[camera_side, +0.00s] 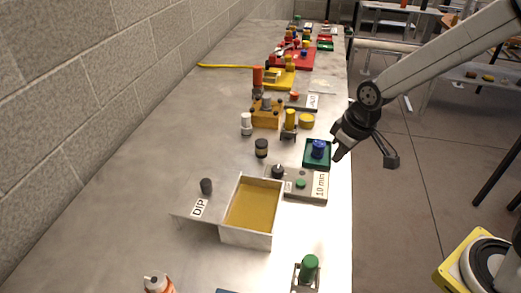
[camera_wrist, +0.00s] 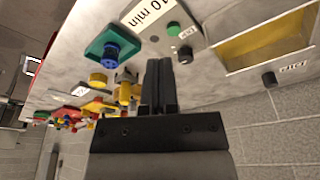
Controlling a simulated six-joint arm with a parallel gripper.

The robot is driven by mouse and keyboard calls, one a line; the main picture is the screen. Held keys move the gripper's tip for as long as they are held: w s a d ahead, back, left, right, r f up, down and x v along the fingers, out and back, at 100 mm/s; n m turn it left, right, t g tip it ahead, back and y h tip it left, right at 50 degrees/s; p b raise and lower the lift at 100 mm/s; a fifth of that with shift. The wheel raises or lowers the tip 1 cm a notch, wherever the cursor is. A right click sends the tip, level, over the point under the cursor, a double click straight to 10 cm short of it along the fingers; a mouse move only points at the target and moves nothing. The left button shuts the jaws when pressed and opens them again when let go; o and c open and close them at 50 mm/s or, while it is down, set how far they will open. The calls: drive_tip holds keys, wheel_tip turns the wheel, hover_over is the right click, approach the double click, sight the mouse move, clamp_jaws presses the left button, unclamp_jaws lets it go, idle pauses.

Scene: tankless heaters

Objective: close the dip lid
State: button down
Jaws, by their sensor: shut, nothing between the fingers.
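The dip box (camera_side: 232,236) is a pale, open-topped rectangular tray holding yellow-brown liquid (camera_side: 254,205). Its lid (camera_side: 185,212) is a flat grey plate off the left side of the box, leaving the liquid uncovered. The lid bears a DIP label (camera_side: 200,207) and a dark knob (camera_side: 206,186). In the wrist view the knob (camera_wrist: 269,79) and the upside-down label (camera_wrist: 293,65) show beside the box's liquid (camera_wrist: 265,45). My gripper (camera_side: 338,155) is shut and empty above the table's right edge, beyond and to the right of the box, apart from the lid. Its fingers (camera_wrist: 158,85) are together.
A 10 min timer box (camera_side: 306,188) with a green button and a green tray with a blue knob (camera_side: 318,149) lie between my gripper and the dip box. A green-topped item (camera_side: 308,269) stands in front. A block wall runs left.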

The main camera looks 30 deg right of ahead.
drive_tip(key=w+a+r+n+y, duration=0.1)
drive_tip(key=w+a+r+n, duration=0.25)
drive_tip(key=w+a, duration=0.8)
drive_tip(key=n+y, duration=0.2)
drive_tip(key=n, duration=0.4)
hover_over(192, 192)
drive_tip(key=shift+s+d+r+g, duration=0.1)
drive_tip(key=shift+d+r+g, duration=0.2)
drive_tip(key=shift+g, duration=0.1)
drive_tip(key=shift+f, duration=0.15)
drive_tip(key=x, duration=0.9)
drive_tip(key=shift+f, duration=0.4)
drive_tip(key=shift+s+d, duration=0.5)
drive_tip(key=shift+d, duration=0.35)
drive_tip(key=shift+s+d, duration=0.45)
drive_tip(key=shift+d, duration=0.45)
drive_tip(key=shift+r, duration=0.1)
